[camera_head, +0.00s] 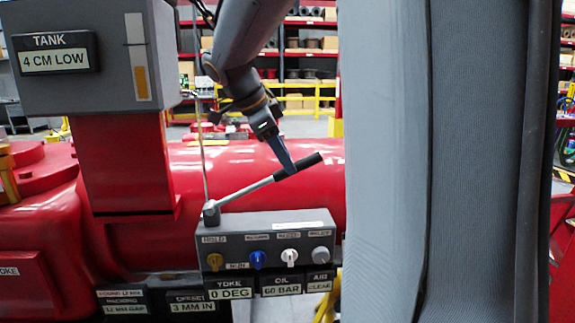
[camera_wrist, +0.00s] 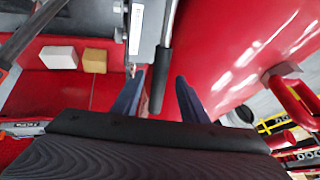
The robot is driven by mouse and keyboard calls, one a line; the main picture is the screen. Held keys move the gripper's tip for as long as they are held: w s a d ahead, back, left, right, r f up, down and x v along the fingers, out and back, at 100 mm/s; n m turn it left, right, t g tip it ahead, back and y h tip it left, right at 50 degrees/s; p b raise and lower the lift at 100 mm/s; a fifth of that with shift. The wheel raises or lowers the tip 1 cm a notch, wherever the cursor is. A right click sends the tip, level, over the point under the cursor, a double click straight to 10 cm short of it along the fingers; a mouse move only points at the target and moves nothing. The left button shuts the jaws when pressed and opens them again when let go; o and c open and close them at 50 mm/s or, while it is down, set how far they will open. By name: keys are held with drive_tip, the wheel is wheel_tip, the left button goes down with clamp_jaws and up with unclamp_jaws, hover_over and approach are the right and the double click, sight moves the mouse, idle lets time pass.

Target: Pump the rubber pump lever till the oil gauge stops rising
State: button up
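The pump lever (camera_head: 245,190) is a metal rod rising to the right from a grey valve box, tipped with a black rubber grip (camera_head: 306,163). My gripper (camera_head: 285,160) is at the grip. In the wrist view the black grip (camera_wrist: 161,80) lies between the two fingers of my open gripper (camera_wrist: 160,78), with gaps showing on both sides. The grey tank (camera_head: 90,95) bears a sign "TANK 4 CM LOW". Its vertical oil gauge (camera_head: 140,82) shows an orange fill in the lower part. A sign (camera_head: 281,283) reads "OIL 60 BAR".
The valve box (camera_head: 265,228) has brass, blue, white and grey knobs on its front. Signs below read "YOKE 0 DEG" (camera_head: 231,289) and "AIR CLEAR". The red actuator body (camera_head: 320,190) lies behind. In the wrist view, a white block (camera_wrist: 59,57) and a tan block (camera_wrist: 95,61) lie left.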

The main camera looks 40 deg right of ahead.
drive_tip(key=shift+b+v, duration=0.55)
drive_tip(key=shift+v, duration=2.25)
